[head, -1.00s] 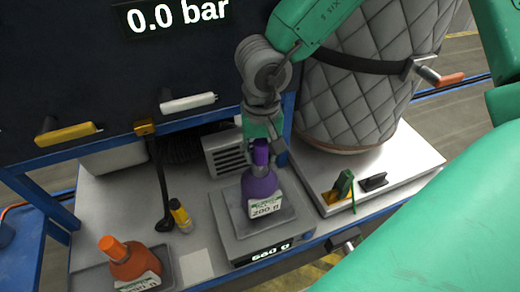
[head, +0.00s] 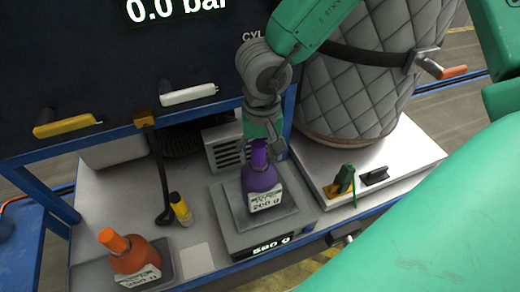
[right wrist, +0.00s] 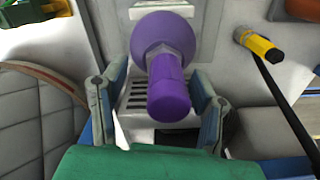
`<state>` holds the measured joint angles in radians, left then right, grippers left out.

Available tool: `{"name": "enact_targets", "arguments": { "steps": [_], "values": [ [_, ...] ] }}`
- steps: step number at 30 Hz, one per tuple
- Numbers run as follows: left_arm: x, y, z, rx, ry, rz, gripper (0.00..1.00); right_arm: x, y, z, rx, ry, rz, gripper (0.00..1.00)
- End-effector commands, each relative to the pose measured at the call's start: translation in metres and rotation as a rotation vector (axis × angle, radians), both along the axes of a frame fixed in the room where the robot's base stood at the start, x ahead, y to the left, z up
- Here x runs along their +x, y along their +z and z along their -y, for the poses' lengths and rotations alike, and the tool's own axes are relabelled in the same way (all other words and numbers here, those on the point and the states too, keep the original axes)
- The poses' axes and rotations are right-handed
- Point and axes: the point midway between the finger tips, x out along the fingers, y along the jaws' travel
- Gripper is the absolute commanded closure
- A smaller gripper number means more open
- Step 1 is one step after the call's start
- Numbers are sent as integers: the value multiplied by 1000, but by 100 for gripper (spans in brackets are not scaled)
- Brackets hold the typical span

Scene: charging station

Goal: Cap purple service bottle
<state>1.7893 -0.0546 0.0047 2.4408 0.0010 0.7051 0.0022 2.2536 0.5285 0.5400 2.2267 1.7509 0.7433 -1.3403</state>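The purple service bottle (head: 262,180) stands upright on the scale (head: 255,222), with a white label facing front. Its purple cap (head: 259,152) sits in line on top of the neck. I cannot tell whether it is tight. My right gripper (head: 263,156) comes down from above with its fingers on either side of the cap. In the right wrist view the cap (right wrist: 168,95) points towards the camera, over the bottle's rounded shoulder (right wrist: 163,38). Gaps show between the cap and both fingers, so the gripper (right wrist: 158,70) is open around it. My left gripper is not in view.
An orange bottle (head: 134,258) stands on a dark tray at front left. A yellow-and-black tool (head: 180,208) is left of the scale. A quilted cylinder (head: 355,95) stands on a white platform to the right. A dark panel with yellow and white handles (head: 188,94) overhangs the bench.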

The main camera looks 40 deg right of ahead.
Motion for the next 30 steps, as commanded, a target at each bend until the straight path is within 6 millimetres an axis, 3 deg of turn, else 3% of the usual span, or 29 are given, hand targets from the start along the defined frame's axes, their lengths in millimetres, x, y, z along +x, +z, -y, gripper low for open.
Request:
{"name": "enact_targets", "arguments": {
  "steps": [11,24,30],
  "values": [
    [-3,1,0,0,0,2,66,1,10,0,1,-1,4,46],
    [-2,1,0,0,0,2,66,2,96,1,3,0,4,46],
    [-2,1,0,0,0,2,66,2,116,2,2,0,0,46]
  ]
}}
